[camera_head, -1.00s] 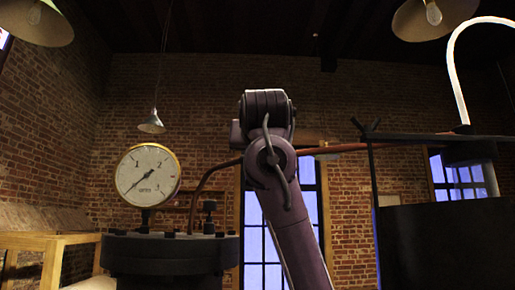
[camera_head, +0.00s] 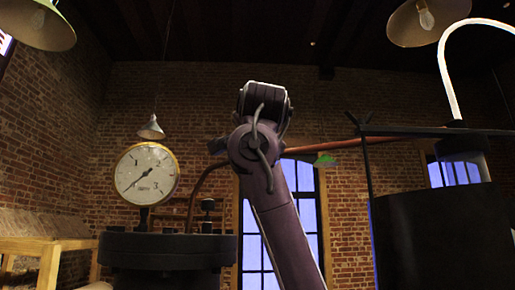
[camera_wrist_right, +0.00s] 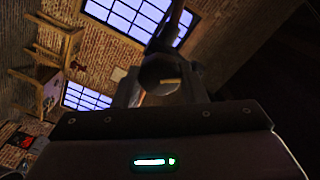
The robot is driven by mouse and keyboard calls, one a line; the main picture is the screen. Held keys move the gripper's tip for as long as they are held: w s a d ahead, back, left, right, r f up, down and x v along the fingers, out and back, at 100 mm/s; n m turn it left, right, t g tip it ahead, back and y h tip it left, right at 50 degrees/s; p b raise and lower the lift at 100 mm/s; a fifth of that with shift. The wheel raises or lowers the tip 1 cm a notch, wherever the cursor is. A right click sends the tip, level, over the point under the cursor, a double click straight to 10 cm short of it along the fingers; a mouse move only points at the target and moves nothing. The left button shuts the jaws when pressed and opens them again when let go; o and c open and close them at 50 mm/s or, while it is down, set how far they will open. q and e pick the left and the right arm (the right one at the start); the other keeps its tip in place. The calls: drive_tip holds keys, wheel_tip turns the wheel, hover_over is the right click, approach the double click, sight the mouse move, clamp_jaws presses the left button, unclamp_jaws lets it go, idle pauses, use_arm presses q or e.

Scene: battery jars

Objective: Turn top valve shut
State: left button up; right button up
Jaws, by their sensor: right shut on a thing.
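My right arm (camera_head: 285,225) rises through the middle of the head view, its wrist (camera_head: 263,105) in front of the copper pipe (camera_head: 390,138). The arm hides its gripper and what it grips in the head view. In the right wrist view my right gripper (camera_wrist_right: 160,88) is shut on a dark, rounded part (camera_wrist_right: 160,68), apparently the top valve's handle. A dark bar (camera_wrist_right: 168,32) runs up from it. The valve's turn angle cannot be read. My left gripper is not in view.
A round gauge (camera_head: 146,174) stands on a dark vessel (camera_head: 165,250) at the left, with a small dark fitting (camera_head: 208,206) beside it. A large black cylinder (camera_head: 430,240) stands at the right. Lamps (camera_head: 151,129) hang overhead.

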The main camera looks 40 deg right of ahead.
drive_tip(key=m+b, duration=0.1)
drive_tip(key=m, duration=0.3)
drive_tip(key=shift+d+r+m+b, duration=0.1)
drive_tip(key=shift+m+b, duration=0.3)
drive_tip(key=shift+m, duration=1.2)
drive_tip(key=o, duration=0.6)
drive_tip(key=shift+w, duration=0.1)
drive_tip(key=o, duration=0.4)
drive_tip(key=shift+w+f, duration=0.2)
drive_tip(key=shift+w, duration=0.35)
drive_tip(key=shift+s+f+b, duration=0.1)
drive_tip(key=shift+s+b, duration=0.3)
drive_tip(key=shift+s, duration=0.1)
drive_tip(key=b+v, duration=0.3)
drive_tip(key=v, duration=0.4)
drive_tip(key=shift+a+b, duration=0.25)
drive_tip(key=shift+b, duration=0.05)
